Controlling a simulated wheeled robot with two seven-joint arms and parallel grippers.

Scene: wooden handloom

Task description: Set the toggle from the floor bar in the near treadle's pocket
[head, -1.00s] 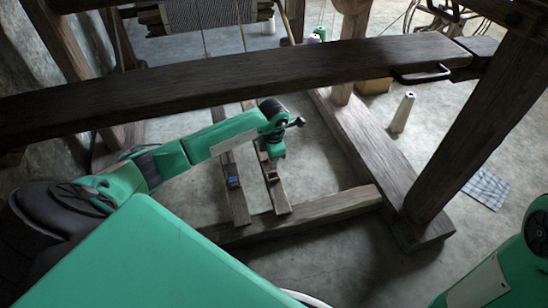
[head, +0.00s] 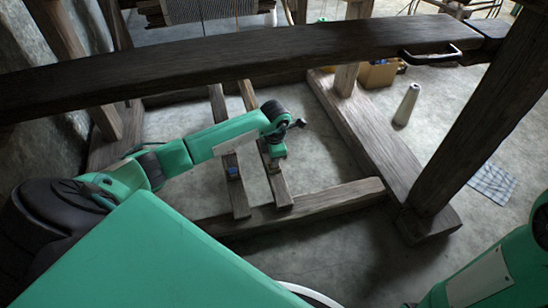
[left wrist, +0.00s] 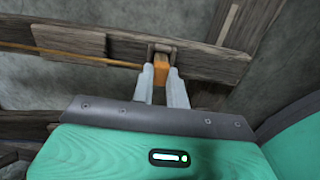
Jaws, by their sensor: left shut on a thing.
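In the left wrist view my left gripper (left wrist: 161,72) is shut on an orange toggle (left wrist: 161,66) between its two pale fingers. The toggle is at a small brown pocket (left wrist: 158,48) on a wooden treadle; whether it is seated inside I cannot tell. An orange cord (left wrist: 85,56) runs left along the wood. In the head view my left gripper (head: 276,164) is down over the right-hand treadle (head: 280,190), its fingertips too small to make out. A blue piece (head: 233,172) sits on the left-hand treadle (head: 238,200). My right gripper is not in view.
A thick dark beam (head: 220,58) with a black handle crosses above my left arm. The floor bar (head: 310,205) lies at the treadles' near ends. A heavy side beam (head: 365,140) and a post stand to the right. A pale cone (head: 406,104) stands on open floor.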

